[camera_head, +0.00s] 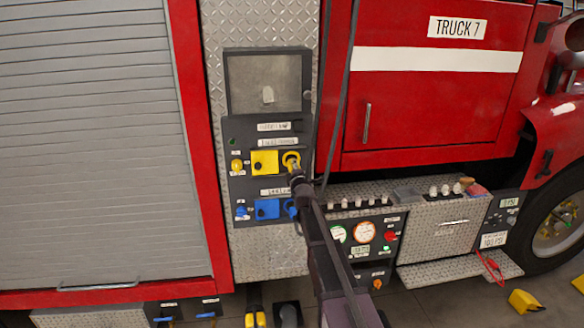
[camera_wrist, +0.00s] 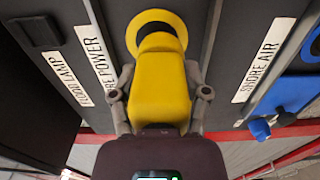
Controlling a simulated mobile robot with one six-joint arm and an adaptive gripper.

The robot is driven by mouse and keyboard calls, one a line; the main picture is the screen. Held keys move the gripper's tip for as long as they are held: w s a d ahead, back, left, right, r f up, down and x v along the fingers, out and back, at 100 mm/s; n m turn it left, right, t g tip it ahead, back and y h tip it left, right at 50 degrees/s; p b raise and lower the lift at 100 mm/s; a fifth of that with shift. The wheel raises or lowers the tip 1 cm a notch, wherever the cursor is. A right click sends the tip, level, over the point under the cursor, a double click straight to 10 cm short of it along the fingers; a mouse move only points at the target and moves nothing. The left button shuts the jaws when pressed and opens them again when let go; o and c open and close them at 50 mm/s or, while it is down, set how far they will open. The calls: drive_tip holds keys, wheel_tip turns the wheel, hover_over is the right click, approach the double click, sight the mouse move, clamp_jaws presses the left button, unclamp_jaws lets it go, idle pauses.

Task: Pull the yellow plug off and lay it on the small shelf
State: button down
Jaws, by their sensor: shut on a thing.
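The yellow plug (camera_wrist: 160,92) fills the middle of the wrist view, its far end at a round yellow ring (camera_wrist: 150,22) on the dark panel. My gripper (camera_wrist: 160,75) is shut on the plug, one finger on each side. I cannot tell whether the plug is fully seated. In the head view, my gripper (camera_head: 296,172) is at the panel just below the yellow ring (camera_head: 291,158), and my arm hides most of the plug. A diamond-plate ledge (camera_head: 460,271) sticks out at the lower right; I cannot tell whether it is the small shelf.
A square yellow cover (camera_head: 264,162) is left of the ring. A blue cover (camera_head: 267,209) and blue fitting are below. A framed grey box (camera_head: 265,82) is above. A gauge panel (camera_head: 362,243) is to the right. Dark cables hang beside my arm.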

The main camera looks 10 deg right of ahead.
drive_tip(key=shift+s, duration=0.7)
drive_tip(key=shift+s, duration=0.4)
drive_tip(key=shift+d, duration=0.1)
